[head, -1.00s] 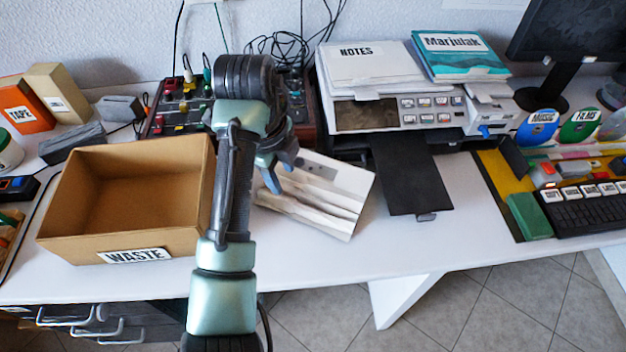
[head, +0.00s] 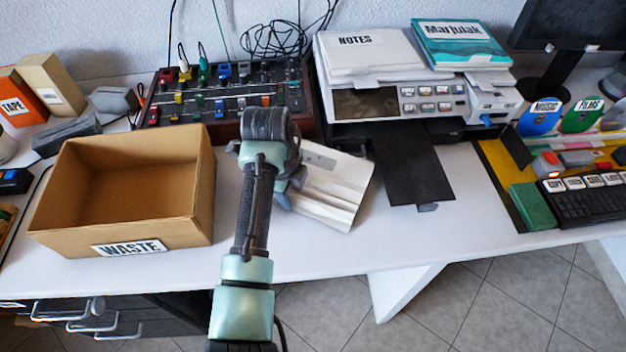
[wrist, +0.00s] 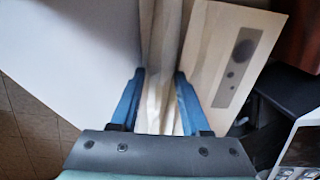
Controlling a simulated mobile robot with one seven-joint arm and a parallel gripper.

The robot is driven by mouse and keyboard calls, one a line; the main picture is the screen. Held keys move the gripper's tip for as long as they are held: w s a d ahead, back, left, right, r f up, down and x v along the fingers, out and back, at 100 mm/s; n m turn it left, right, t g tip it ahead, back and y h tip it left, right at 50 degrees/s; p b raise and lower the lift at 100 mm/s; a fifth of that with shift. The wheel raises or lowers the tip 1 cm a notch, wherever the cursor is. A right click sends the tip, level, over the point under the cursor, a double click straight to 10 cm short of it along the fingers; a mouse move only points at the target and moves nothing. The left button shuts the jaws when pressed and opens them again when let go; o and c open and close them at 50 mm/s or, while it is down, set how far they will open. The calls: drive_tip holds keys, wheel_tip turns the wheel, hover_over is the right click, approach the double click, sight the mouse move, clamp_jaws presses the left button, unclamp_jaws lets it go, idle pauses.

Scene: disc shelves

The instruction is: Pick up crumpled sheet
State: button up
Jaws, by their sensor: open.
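The crumpled sheet (head: 330,190) is a pale, creased paper with a grey printed patch. It lies on the white desk between the waste box and the printer, partly hidden behind my arm in the head view. In the wrist view the sheet (wrist: 240,45) runs up from between my fingers, with raised folds. My gripper (wrist: 157,78) is open, its two blue fingers on either side of a raised fold. I cannot tell whether the fingers touch the paper. In the head view the fingertips are mostly hidden by my wrist.
A cardboard box labelled WASTE (head: 206,205) stands left of my arm. A printer (head: 430,105) with a black tray (head: 410,170) is right of the sheet. A mixer board (head: 215,100) sits behind. The desk front (head: 330,250) is bare.

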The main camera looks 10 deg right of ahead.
clamp_jaws()
drive_tip(key=shift+r, duration=0.15)
drive_tip(key=w+d+p+v, duration=0.1)
drive_tip(key=v, duration=0.8)
drive_tip(key=shift+w+r, duration=0.3)
drive_tip(key=shift+r, duration=0.2)
